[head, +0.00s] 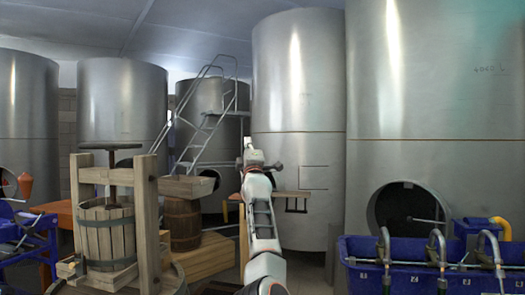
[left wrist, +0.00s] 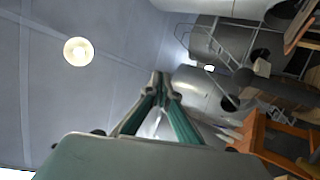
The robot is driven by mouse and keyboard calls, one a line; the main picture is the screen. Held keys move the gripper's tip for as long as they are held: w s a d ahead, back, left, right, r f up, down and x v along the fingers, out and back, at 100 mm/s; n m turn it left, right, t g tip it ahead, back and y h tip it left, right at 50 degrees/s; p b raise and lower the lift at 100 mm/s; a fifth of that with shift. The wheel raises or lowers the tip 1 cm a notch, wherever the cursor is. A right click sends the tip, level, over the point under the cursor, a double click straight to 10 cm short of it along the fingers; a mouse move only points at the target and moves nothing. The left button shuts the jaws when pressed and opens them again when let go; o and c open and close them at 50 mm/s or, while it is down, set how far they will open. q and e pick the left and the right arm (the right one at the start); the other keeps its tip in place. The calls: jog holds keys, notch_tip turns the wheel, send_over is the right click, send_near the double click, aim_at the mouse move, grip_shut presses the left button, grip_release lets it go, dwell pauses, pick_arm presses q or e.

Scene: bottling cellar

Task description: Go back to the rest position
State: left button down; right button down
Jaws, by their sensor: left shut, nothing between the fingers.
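My left gripper (head: 248,146) is raised in the middle of the head view, pointing up and away, with my arm below it. In the left wrist view its two green-sided fingers (left wrist: 160,78) come together at the tips. It is shut and empty, and I see it touching nothing. My right gripper is not in view.
A wooden press (head: 108,225) stands at the left, with a barrel (head: 182,222) behind it. A blue crate (head: 395,278) with metal taps stands at the lower right. Large steel tanks (head: 298,100) and a metal ladder (head: 200,125) fill the back.

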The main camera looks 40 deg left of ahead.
pick_arm(q)
jog(key=w+d+f+m+t+h, duration=0.15)
jog(key=d+f+m+h, duration=0.55)
jog(key=f, duration=0.9)
jog(key=d+f+m+t+h, duration=0.25)
jog(key=d+f+m, duration=0.75)
jog(key=f, duration=0.6)
jog(key=d+f+m+t+h, duration=0.1)
jog(key=d+f+m+h, duration=0.55)
jog(key=d+f, duration=0.7)
jog(key=s+d+f+m+g+h, duration=0.1)
jog(key=s+d+f+m, duration=0.2)
jog(key=f, duration=0.5)
jog(key=s+d+f+m+g+h, duration=0.1)
jog(key=s+d+f+h, duration=0.2)
jog(key=f, duration=0.4)
jog(key=s+d+f+m+g+h, duration=0.1)
jog(key=s+d+f+g, duration=0.1)
jog(key=s+d+f, duration=0.4)
jog(key=s+d+f+m+g+h, duration=0.1)
jog(key=s+d+f, duration=0.6)
jog(key=s, duration=0.7)
jog(key=s+d+f+m+g, duration=0.2)
jog(key=s+d+f, duration=0.4)
jog(key=s, duration=0.4)
jog(key=shift+s+d+f+m+g+h, duration=0.15)
jog(key=shift+s+d+m+g+h, duration=0.25)
jog(key=shift+g, duration=0.2)
